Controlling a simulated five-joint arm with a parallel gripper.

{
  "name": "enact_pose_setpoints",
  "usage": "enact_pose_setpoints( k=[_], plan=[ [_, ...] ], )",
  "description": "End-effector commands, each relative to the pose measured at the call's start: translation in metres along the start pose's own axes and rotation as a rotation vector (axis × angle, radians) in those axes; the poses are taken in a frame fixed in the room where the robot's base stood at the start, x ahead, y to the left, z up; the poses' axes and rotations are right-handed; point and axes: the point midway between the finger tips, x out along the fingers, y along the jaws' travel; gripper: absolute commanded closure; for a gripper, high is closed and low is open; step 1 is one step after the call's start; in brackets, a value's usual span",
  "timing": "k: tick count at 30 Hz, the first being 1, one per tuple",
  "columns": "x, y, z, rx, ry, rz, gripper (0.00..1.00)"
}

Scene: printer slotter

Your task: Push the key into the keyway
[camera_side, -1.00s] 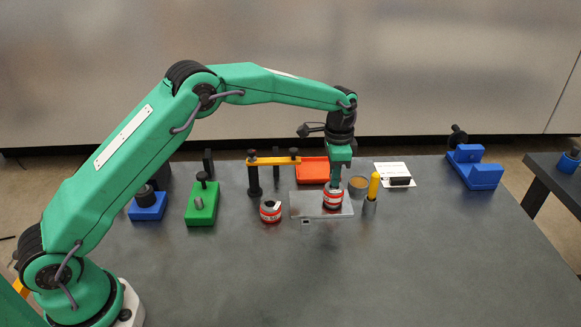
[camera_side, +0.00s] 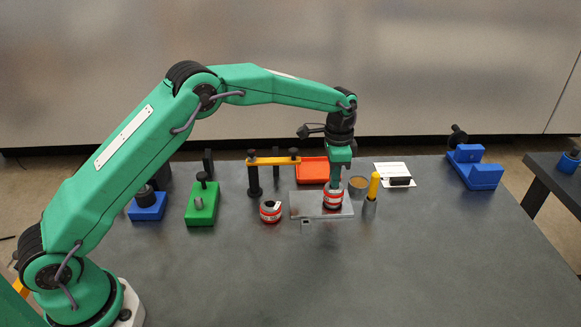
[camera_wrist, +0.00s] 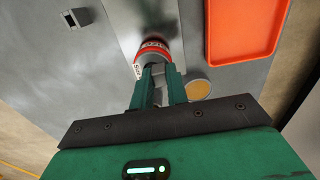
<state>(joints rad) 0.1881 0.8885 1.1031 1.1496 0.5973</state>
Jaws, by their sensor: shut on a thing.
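My gripper (camera_side: 333,186) points straight down over the right half of a flat silver plate (camera_side: 305,206). It is shut on a round piece with red and white bands (camera_side: 333,198), which stands upright at the plate. In the wrist view the two fingers (camera_wrist: 160,78) meet the near end of this banded piece (camera_wrist: 153,49). A small grey block with a dark square opening (camera_side: 306,224) sits at the plate's front edge; it also shows in the wrist view (camera_wrist: 75,19). I cannot tell which part is the key, and no keyway is clearly visible.
A second banded piece (camera_side: 271,210) stands left of the plate. A yellow-handled tool in a holder (camera_side: 372,190) and a round tan-topped cup (camera_side: 358,186) are close on the right. An orange tray (camera_side: 312,168) and yellow bar (camera_side: 272,161) stand behind. The front table is clear.

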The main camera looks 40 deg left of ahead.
Motion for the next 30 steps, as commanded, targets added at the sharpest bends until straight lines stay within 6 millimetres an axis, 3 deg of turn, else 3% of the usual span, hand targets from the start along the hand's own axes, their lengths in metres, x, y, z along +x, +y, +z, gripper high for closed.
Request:
enact_pose_setpoints(
  k=[3, 4, 7, 20, 30],
  plan=[
    [0.001, 0.0, 0.0, 0.0, -0.001, 0.0, 1.0],
    [0.001, 0.0, 0.0, 0.0, -0.001, 0.0, 0.79],
    [0.001, 0.0, 0.0, 0.0, -0.001, 0.0, 0.59],
    [-0.004, 0.0, 0.0, 0.0, 0.001, -0.001, 0.59],
    [-0.039, -0.001, -0.001, 0.0, 0.002, -0.002, 0.59]
  ],
)
